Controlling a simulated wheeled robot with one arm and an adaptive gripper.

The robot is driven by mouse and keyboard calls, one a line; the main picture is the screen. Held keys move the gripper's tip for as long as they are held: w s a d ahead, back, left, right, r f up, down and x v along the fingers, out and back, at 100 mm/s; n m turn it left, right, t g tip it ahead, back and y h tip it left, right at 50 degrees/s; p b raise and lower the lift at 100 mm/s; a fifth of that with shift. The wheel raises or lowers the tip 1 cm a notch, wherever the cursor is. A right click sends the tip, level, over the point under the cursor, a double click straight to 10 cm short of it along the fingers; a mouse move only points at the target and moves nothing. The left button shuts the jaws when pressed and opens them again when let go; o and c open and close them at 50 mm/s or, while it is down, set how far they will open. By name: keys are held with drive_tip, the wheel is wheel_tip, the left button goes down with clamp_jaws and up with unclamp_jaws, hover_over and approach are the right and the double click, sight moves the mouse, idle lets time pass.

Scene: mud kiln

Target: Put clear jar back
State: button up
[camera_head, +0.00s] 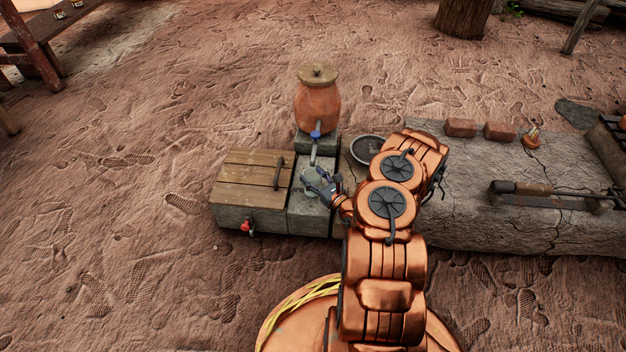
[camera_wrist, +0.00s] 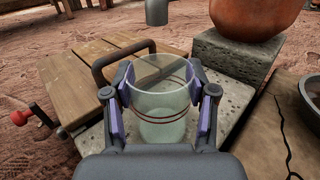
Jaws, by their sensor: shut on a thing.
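The clear jar (camera_wrist: 160,101) is a see-through glass with dark red bands around its lower part, upright in the wrist view. My gripper (camera_wrist: 162,90) is shut on it, one finger on each side. In the head view my gripper (camera_head: 318,183) is over the pale stone block, below the spout of the clay pot, and mostly hides the jar. The jar appears to be at or just above the stone block (camera_wrist: 100,137); I cannot tell whether it touches.
A lidded clay pot (camera_head: 317,104) with a blue-handled tap stands on a stone block behind. A wooden box lid (camera_head: 245,172) with a handle is at left, a red knob (camera_head: 247,226) at its front. A dark round dish (camera_head: 367,148) and a long stone bench (camera_head: 480,220) are at right.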

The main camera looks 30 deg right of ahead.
drive_tip(key=shift+f, duration=0.2)
drive_tip(key=o, duration=1.2)
drive_tip(key=shift+c, duration=0.2)
drive_tip(key=shift+r, duration=0.1)
